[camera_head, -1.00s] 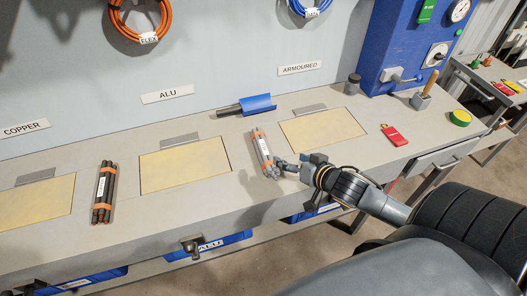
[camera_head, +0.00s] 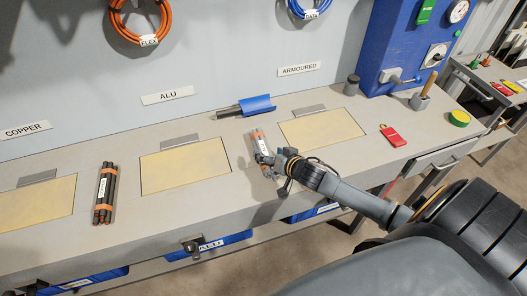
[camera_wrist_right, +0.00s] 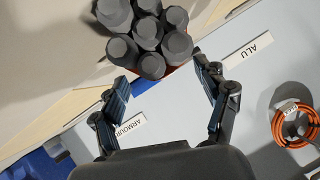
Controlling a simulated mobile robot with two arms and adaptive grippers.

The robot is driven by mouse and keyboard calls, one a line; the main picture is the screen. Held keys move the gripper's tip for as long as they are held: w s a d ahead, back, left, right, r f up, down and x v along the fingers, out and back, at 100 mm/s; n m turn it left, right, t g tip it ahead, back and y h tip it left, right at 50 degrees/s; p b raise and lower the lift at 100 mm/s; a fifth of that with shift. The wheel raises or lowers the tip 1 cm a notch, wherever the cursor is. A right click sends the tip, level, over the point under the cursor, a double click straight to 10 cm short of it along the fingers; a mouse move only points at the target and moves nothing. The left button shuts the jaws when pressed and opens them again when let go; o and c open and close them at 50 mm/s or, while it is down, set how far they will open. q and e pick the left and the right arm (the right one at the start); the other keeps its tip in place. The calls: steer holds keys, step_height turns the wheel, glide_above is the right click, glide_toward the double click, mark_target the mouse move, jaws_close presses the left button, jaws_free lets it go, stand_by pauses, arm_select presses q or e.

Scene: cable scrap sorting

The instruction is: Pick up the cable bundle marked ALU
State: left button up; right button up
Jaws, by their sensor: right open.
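One cable bundle (camera_head: 258,137) with orange bands and a white label lies on the bench between the middle and right yellow panels. Its label is too small to read. My right gripper (camera_head: 268,161) is open at its near end and hides part of it. In the right wrist view the bundle's several grey cable ends (camera_wrist_right: 148,40) face me, just beyond the open fingers (camera_wrist_right: 162,74). Another dark bundle (camera_head: 105,193) with orange bands lies left of the middle panel; its label is also unreadable. My left gripper is not in view.
The ALU sign (camera_head: 168,95) hangs above the middle yellow panel (camera_head: 185,166). A blue-handled tool (camera_head: 257,105) lies behind the near bundle. A red tag (camera_head: 393,136) and a blue cabinet (camera_head: 405,45) are at the right.

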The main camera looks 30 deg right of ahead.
steer(key=shift+x, duration=1.05)
jaws_close()
steer(key=shift+r, duration=0.15)
